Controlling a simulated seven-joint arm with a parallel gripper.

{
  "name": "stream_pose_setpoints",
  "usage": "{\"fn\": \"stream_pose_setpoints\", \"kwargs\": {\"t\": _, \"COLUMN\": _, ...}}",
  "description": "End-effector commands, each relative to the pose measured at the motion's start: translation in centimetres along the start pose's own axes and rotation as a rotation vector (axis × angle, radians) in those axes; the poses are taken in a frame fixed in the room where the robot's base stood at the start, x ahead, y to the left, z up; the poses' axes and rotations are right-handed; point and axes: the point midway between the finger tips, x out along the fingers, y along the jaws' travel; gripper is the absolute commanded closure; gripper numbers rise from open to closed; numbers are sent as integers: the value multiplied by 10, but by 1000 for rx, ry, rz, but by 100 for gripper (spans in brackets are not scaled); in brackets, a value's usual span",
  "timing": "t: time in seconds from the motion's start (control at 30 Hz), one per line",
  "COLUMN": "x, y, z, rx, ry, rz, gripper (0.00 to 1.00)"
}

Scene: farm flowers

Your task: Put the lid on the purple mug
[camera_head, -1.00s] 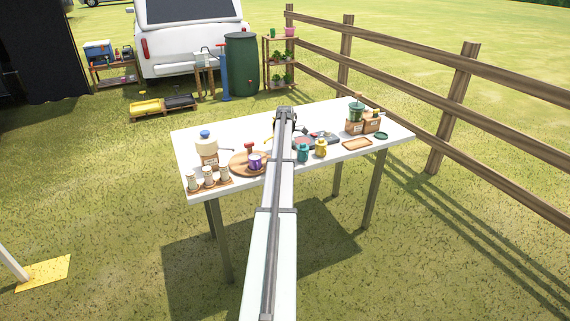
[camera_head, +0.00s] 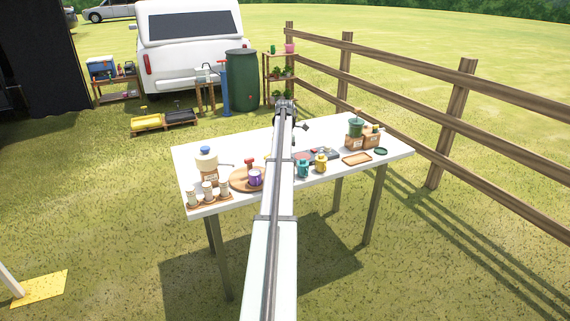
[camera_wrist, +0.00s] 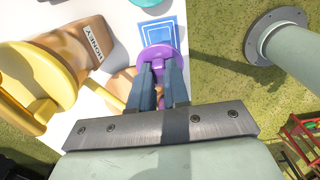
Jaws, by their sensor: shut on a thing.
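The purple mug (camera_head: 255,178) stands on a round wooden board (camera_head: 237,184) at the front left of the white table, in the head view. In the wrist view my gripper (camera_wrist: 158,70) is shut on a purple round lid (camera_wrist: 158,53). The lid shows beyond the fingertips, over a blue square pattern (camera_wrist: 160,30) on the table side. The purple mug cannot be made out in the wrist view. In the head view my arm hides the lid and much of the table's middle.
Teal (camera_head: 303,171) and yellow (camera_head: 321,165) mugs stand right of my arm. A beige jug (camera_head: 206,170) and small cups on a tray (camera_head: 208,200) are at the left. A brown honey container (camera_wrist: 90,45) is near my gripper. A wooden tray (camera_head: 357,160) lies at the right.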

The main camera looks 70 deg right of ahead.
Motion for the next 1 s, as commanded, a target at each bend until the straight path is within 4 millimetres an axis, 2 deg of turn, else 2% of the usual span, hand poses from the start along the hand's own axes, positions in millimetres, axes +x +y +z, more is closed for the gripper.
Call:
{"fn": "stream_pose_setpoints", "kwargs": {"t": 0.17, "x": -14, "y": 12, "z": -22, "rx": -28, "ry": 0, "rz": 0, "gripper": 100}}
{"fn": "stream_pose_setpoints", "kwargs": {"t": 0.4, "x": -41, "y": 29, "z": -90, "rx": -103, "ry": 0, "rz": 0, "gripper": 100}}
{"fn": "stream_pose_setpoints", "kwargs": {"t": 0.53, "x": -54, "y": 25, "z": -121, "rx": -121, "ry": -1, "rz": 1, "gripper": 100}}
{"fn": "stream_pose_setpoints", "kwargs": {"t": 0.6, "x": -61, "y": 17, "z": -134, "rx": -102, "ry": 0, "rz": 0, "gripper": 100}}
{"fn": "stream_pose_setpoints", "kwargs": {"t": 0.73, "x": -60, "y": 3, "z": -137, "rx": -9, "ry": 0, "rz": -1, "gripper": 100}}
{"fn": "stream_pose_setpoints", "kwargs": {"t": 1.0, "x": -60, "y": 2, "z": -136, "rx": 94, "ry": 0, "rz": -1, "gripper": 100}}
